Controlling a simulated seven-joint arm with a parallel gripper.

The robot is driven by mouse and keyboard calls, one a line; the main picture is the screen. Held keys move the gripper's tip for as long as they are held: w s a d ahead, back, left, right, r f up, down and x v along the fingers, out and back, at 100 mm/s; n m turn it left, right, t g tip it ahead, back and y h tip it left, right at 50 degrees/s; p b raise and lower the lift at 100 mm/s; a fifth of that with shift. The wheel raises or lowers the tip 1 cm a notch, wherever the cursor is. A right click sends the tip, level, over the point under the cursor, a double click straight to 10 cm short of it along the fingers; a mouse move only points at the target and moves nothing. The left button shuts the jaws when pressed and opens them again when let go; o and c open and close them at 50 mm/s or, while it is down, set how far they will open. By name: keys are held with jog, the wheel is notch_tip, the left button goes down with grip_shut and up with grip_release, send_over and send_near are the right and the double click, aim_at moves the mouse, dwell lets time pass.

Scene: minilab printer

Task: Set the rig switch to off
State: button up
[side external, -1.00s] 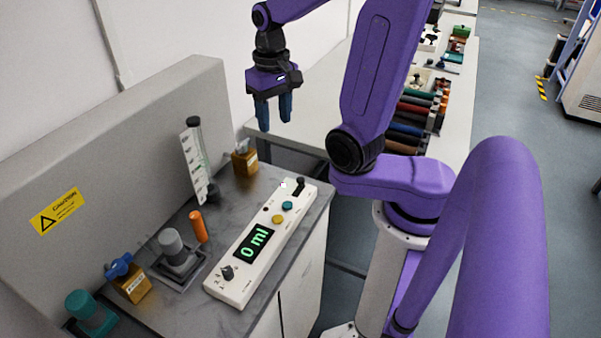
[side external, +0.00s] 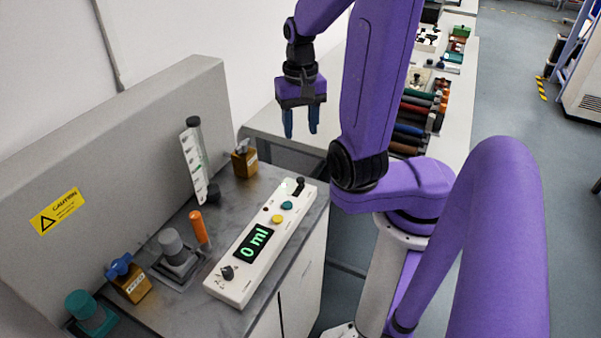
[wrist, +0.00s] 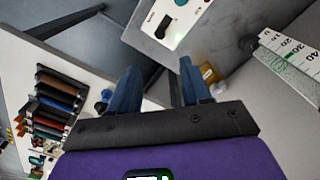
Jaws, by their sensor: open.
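The rig is a white control box (side external: 263,244) lying on the grey bench top. It has a display reading "0 ml" (side external: 254,243), a yellow button (side external: 277,219), a teal button (side external: 287,205), a black knob (side external: 227,272) near one end and a black switch (side external: 300,183) at the far end. I cannot read the switch's position. In the wrist view, the box's end (wrist: 168,22) shows at the top. My gripper (side external: 300,132) is open and empty, pointing down, above and beyond the switch end of the box and apart from it. It also shows in the wrist view (wrist: 154,78).
A graduated cylinder (side external: 194,165), a brown block with a valve (side external: 244,160), an orange-handled tool (side external: 199,228), a grey-capped fixture (side external: 174,250) and a blue-handled valve (side external: 128,280) stand left of the box. A second table (side external: 262,124) lies behind. Free air surrounds the gripper.

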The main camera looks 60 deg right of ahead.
aim_at(301, 179)
notch_tip(301, 179, down, 14)
jog(key=shift+f, duration=0.1)
dwell(0.6)
